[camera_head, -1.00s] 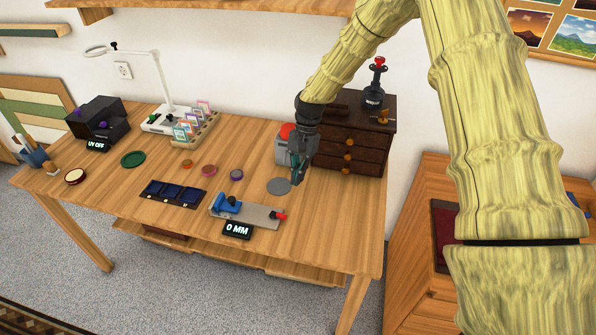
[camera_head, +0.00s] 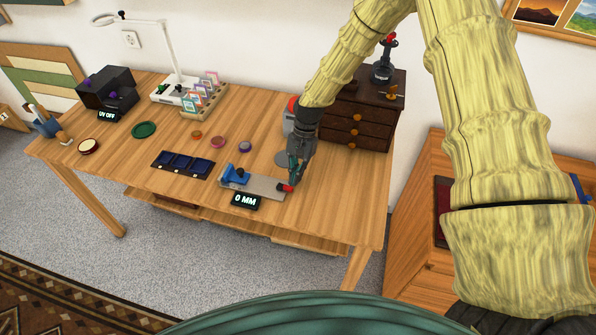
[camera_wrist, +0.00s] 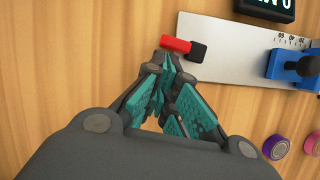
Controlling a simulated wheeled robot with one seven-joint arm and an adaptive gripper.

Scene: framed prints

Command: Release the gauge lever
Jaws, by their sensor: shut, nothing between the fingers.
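The gauge (camera_head: 258,186) is a grey metal plate with a blue slider block (camera_head: 235,175) at its left part. It lies on the wooden table, with a display (camera_head: 245,201) reading 0 MM in front. The gauge lever (camera_head: 287,188) is red with a black pivot, at the plate's right end. The lever also shows in the wrist view (camera_wrist: 176,43), above the fingertips. My gripper (camera_head: 294,182) is shut and empty, with its teal-padded fingers right by the lever. In the wrist view the fingertips (camera_wrist: 168,62) are just below the red part; whether they touch it I cannot tell.
A dark blue three-part tray (camera_head: 183,165) lies left of the gauge. Small coloured discs (camera_head: 218,142) lie behind it. A grey disc and a red-topped grey object (camera_head: 289,120) stand behind my gripper, beside the dark drawer chest (camera_head: 358,130). The table's front right is clear.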

